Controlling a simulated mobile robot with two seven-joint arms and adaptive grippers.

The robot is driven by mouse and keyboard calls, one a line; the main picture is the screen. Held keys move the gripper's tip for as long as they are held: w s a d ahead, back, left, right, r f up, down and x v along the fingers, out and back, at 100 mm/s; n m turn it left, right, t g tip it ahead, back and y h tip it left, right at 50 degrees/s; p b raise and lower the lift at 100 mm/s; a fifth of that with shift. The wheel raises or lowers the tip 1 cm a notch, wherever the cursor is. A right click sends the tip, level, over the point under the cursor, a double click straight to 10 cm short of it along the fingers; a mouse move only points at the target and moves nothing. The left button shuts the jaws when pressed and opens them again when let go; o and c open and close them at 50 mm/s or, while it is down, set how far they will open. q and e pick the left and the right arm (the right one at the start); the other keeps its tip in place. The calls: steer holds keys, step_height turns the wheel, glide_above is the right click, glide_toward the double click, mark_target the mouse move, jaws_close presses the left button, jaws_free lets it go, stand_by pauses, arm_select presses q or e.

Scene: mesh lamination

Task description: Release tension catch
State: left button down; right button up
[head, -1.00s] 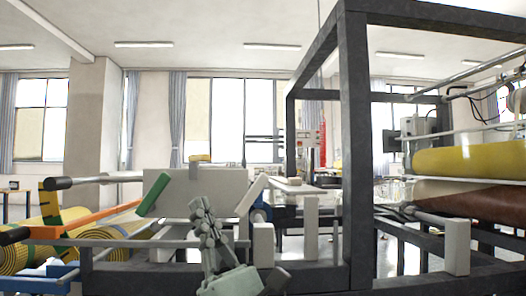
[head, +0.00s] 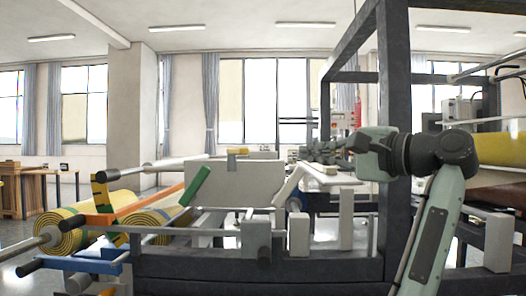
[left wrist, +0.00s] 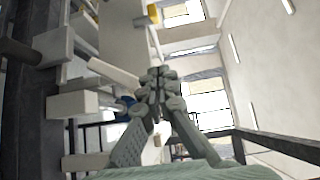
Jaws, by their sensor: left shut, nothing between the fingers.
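My left gripper (head: 318,152) is shut and empty. It points left in the head view, raised in front of the machine's dark frame. In the left wrist view its fingers (left wrist: 158,84) meet at the tips. No part is clearly recognisable as the tension catch. A green tilted bar (head: 195,187) stands at the left end of a pale box-shaped panel (head: 235,181). A white tilted bar (head: 288,186) stands at its right end, below and left of the gripper. The gripper seems apart from both bars. My right gripper is not in view.
Dark posts and beams (head: 393,130) of the machine frame stand close behind my left arm. Yellow patterned rolls (head: 85,232) and an orange bar (head: 150,206) lie at the left. A white upright block (head: 299,234) and a grey block (head: 256,238) stand on the front beam.

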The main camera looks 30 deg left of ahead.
arm_select(q)
steer(key=p+x, duration=0.1)
steer(key=x, duration=0.8)
steer(key=shift+a+r, duration=0.1)
steer(key=shift+a, duration=0.2)
steer(key=s+a, duration=0.1)
steer(key=s+a+p, duration=0.1)
steer(key=s, duration=0.1)
steer(key=shift+s+a, duration=0.15)
steer(key=shift+s, duration=0.05)
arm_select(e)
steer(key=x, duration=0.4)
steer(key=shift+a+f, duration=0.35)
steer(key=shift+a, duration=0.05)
